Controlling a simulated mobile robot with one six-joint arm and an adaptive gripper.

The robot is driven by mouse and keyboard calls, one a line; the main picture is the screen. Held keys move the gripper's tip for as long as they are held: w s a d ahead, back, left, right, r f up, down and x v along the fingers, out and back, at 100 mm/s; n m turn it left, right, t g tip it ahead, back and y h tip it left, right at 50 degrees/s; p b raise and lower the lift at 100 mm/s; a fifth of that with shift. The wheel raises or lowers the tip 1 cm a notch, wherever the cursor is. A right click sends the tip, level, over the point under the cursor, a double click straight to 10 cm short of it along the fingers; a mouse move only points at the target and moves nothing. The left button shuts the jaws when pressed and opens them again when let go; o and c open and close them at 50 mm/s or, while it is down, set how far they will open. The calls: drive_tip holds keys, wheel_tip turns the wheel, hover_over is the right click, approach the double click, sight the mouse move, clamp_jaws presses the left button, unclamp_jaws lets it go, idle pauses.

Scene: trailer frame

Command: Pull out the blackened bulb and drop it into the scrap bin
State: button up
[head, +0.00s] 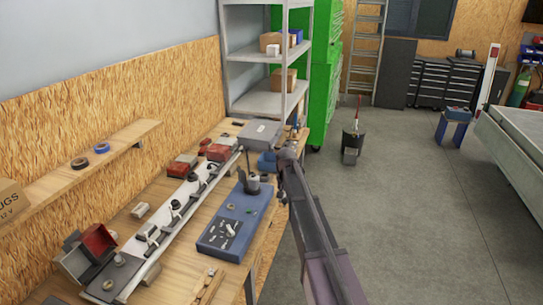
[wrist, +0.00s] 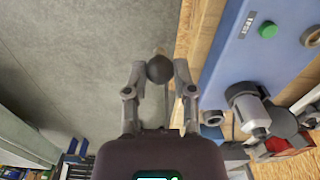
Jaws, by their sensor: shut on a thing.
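My gripper (wrist: 160,72) is shut on the blackened bulb (wrist: 160,69), a dark round globe held between the two fingertips in the wrist view. The bulb is clear of any socket and appears beside the bench edge with grey floor behind it. In the head view my gripper (head: 287,153) is at the bench's right edge, and the bulb cannot be made out there. A dark bucket (head: 352,147) with a red-handled thing standing in it is on the floor beyond; no label shows whether it is the scrap bin.
The blue test box (head: 234,228) lies on the wooden bench; its green button (wrist: 267,30) shows in the wrist view. A long light rail (head: 172,222) with several fittings lies left of it. A tilted red bin (head: 98,241) is at the bench's left. The floor (head: 400,210) right of the bench is clear.

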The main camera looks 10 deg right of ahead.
drive_tip(key=shift+w+f+b, duration=0.1)
drive_tip(key=shift+f+b, duration=0.95)
drive_tip(key=shift+f, duration=0.3)
drive_tip(key=shift+w+d+r, duration=0.1)
drive_tip(key=shift+w, duration=0.05)
